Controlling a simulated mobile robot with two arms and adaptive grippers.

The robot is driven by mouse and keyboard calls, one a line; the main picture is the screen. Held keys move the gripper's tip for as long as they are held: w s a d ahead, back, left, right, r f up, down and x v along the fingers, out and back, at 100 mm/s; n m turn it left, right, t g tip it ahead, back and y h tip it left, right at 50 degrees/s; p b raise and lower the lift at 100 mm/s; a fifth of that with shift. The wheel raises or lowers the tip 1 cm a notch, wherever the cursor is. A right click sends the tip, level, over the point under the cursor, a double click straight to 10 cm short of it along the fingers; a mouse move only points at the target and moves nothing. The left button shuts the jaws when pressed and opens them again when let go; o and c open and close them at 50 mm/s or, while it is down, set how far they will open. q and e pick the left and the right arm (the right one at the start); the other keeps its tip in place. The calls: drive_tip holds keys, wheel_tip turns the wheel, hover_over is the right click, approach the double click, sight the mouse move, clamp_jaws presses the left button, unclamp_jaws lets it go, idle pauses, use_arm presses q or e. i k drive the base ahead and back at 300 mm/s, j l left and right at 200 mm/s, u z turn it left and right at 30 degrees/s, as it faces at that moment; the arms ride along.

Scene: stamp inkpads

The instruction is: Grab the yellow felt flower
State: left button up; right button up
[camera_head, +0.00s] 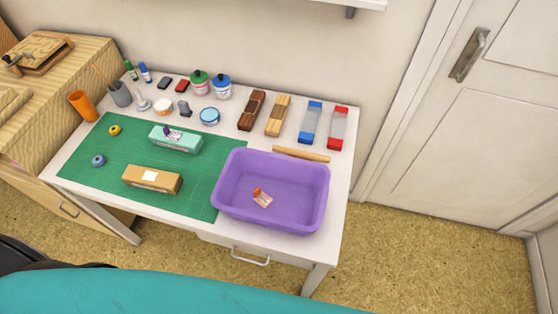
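The yellow felt flower (115,130) is a small yellow shape with a dark centre. It lies at the far left part of the green cutting mat (88,143) on the white table. A similar blue-grey flower (98,161) lies nearer on the mat, also at the left. Neither of my grippers shows in the head view, so I cannot see their state. Nothing touches or covers the yellow flower.
A mint box (182,142) and a brown box (150,180) stand on the mat. A purple bin (228,189) holds an orange-and-white item. An orange cup (82,106), a grey cup, jars and stamps line the back. The mat is bare around the flower.

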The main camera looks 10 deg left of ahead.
sight(114, 130)
drive_tip(key=u, duration=1.7)
